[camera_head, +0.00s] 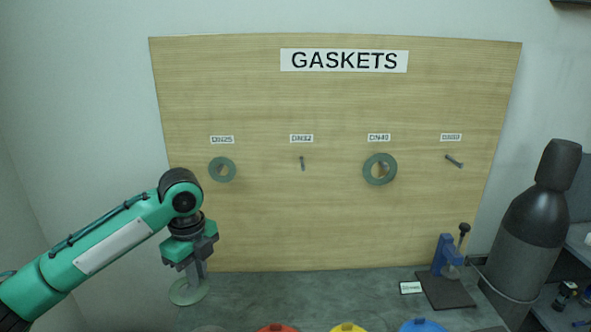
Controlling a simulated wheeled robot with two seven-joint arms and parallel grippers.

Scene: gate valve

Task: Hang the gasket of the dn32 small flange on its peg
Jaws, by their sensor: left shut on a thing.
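My left gripper (196,270) points down at the lower left and is shut on a pale green ring gasket (178,297). It holds the gasket in front of the board's lower left edge. The peg under the DN32 label (302,163) is bare and sticks out from the wooden board. The gripper and gasket are below and left of this peg, well apart from it. Whether the gasket touches the bench cannot be told. My right gripper is not in view.
The GASKETS board (250,110) also holds a green gasket under DN25 (213,170) and a larger one under DN40 (368,170). The far-right peg (454,160) is bare. A blue tool (441,255) and a dark cylinder (525,240) stand right. Coloured round tops show at the bottom edge.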

